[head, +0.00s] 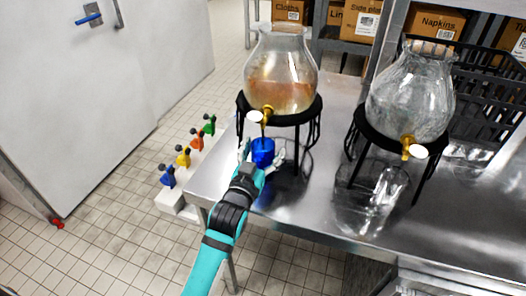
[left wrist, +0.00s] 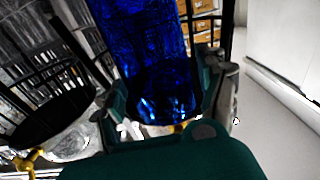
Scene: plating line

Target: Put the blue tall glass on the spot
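The blue tall glass (head: 263,152) is between the fingers of my left gripper (head: 262,160), just below the tap of the left dispenser (head: 282,75). In the left wrist view the blue glass (left wrist: 155,65) fills the middle, with a finger of my left gripper (left wrist: 168,105) on each side, shut on it. I cannot tell whether the glass base touches the table. No marked spot shows clearly; the glass, gripper and stand hide part of the table there. My right gripper is not in view.
The left dispenser holds amber liquid on a black stand (head: 280,119). A clear dispenser (head: 410,95) stands to the right on another stand. The steel table (head: 310,215) has bare room at its front. A black crate (head: 485,100) is at the back right. Coloured valves (head: 183,157) line the left.

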